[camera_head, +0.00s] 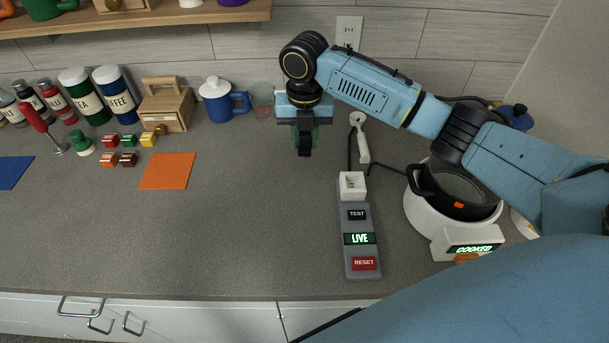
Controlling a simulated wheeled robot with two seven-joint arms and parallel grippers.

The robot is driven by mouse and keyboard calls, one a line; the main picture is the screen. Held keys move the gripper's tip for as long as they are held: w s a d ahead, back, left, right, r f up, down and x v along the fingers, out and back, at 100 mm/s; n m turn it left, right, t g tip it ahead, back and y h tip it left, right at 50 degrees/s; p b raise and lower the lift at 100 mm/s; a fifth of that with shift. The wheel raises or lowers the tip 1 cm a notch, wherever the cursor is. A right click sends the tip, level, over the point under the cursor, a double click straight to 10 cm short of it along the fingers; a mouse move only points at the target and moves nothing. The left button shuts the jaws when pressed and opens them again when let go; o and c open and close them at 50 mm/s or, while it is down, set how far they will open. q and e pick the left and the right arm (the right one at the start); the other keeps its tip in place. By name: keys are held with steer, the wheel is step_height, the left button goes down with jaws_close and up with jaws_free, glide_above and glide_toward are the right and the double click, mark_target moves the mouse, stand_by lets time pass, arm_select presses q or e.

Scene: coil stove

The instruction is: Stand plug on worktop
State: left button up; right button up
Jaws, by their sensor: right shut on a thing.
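My right gripper (304,137) reaches in from the right and points down over the back of the worktop (240,215). It is shut on a small dark thing (305,147), which looks like the plug; the fingers hide much of it. I cannot tell whether it touches the worktop. A grey power strip (360,222) lies right of and in front of the gripper. It has a white socket (352,184), a TEST button, a lit LIVE sign and a red RESET button. My left gripper is not in view.
A black pot (458,205) sits on a white cooker whose panel reads COOKED (474,249). A white spoon-like object (361,140) and dark cords lie behind the strip. A glass (262,104) and blue mug (218,102) stand left of the gripper. The centre worktop is clear.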

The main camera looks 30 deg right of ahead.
step_height(320, 180, down, 10)
steer(key=shift+r, duration=0.25)
stand_by(0.3)
steer(key=o, duration=1)
steer(key=shift+f, duration=0.15)
step_height(320, 180, up, 12)
steer(key=shift+r, duration=0.2)
